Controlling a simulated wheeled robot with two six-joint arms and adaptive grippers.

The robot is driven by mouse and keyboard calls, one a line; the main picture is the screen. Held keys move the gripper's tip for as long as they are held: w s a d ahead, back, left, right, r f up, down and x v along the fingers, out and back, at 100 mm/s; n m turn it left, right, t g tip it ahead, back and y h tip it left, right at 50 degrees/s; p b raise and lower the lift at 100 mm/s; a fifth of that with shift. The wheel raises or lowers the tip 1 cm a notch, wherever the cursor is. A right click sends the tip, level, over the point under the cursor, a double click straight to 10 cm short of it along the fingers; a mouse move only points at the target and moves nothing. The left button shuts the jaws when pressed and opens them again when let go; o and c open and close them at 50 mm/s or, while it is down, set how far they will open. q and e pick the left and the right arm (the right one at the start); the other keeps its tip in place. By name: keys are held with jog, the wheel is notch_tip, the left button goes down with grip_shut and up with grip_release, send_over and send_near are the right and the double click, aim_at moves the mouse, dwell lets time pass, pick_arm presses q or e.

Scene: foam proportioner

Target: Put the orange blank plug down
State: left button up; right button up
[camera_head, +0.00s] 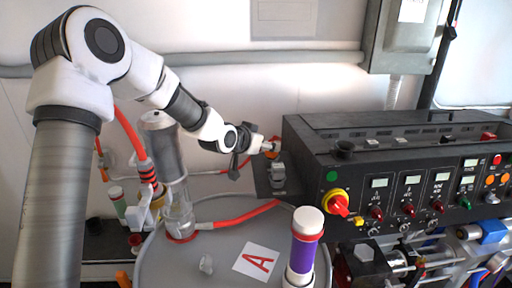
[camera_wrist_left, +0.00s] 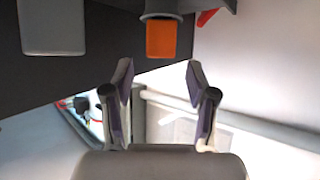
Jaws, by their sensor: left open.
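The orange blank plug (camera_wrist_left: 161,38) shows in the left wrist view as an orange block at a grey round fitting (camera_wrist_left: 160,8) on a dark surface. My left gripper (camera_wrist_left: 159,75) is open, its two fingers apart with nothing between them. The plug lies beyond the fingertips, between their lines, and appears clear of both. In the head view my left gripper (camera_head: 262,148) reaches the left end of the black console (camera_head: 315,150), with a bit of orange beside its tip. The gripper partly hides that spot. My right gripper is in neither view.
A grey drum (camera_head: 165,262) marked with a red A stands in front, with a purple cylinder (camera_head: 304,250) and a clear cylinder (camera_head: 178,212) on it. Red hoses run behind. A grey block (camera_wrist_left: 52,25) hangs beside the plug in the wrist view.

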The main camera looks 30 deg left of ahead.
pick_arm(q)
jog(key=v, duration=0.7)
jog(key=shift+s+b, duration=0.25)
jog(key=shift+b, duration=0.1)
jog(key=shift+a+r, duration=0.1)
